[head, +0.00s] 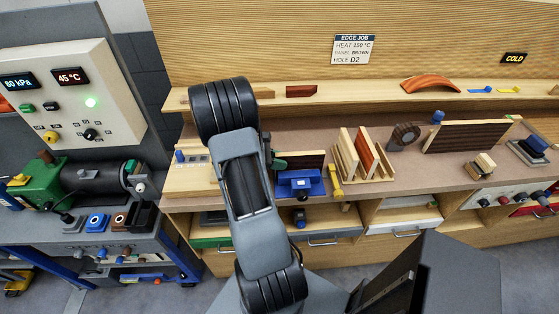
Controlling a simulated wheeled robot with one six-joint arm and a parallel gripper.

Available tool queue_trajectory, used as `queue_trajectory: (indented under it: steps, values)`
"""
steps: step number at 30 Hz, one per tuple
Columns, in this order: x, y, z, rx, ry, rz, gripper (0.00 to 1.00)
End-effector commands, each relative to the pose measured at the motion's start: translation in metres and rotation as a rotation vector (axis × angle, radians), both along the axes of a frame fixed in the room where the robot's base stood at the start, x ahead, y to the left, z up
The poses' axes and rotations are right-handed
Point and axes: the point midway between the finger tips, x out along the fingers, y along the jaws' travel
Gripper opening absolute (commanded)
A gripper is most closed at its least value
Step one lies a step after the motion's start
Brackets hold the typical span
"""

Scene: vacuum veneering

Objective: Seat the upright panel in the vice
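The blue vice (299,184) stands at the front of the bench, just right of my arm. A dark brown panel (312,159) with a light edge stands upright behind it and shows above its top. I cannot tell whether the panel's lower edge is between the jaws, and its left end is hidden. My arm crosses the middle of the head view and covers most of my gripper. A small dark greenish piece by the panel's left end may be part of it. The fingers and any grip on the panel are hidden.
A yellow-handled tool (336,181) lies right of the vice, beside a wooden rack (349,168) with light and reddish boards. A long dark striped panel (472,137) stands farther right. A shelf (350,101) runs behind. A green machine (50,180) stands left.

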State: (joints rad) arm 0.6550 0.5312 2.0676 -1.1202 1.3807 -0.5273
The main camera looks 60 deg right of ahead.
Motion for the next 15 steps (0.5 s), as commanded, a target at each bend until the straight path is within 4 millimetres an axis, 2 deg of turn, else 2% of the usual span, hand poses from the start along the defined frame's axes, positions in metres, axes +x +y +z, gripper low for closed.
queue_trajectory:
  steps: [1,6,15]
  values:
    - [0.0,0.0,0.0003,0.0,0.0,0.0,0.3]
    - [0.0,0.0,0.0004,0.0,0.0,0.0,0.44]
    - [0.0021,0.0011,0.0038,-0.001,-0.001,0.001,0.44]
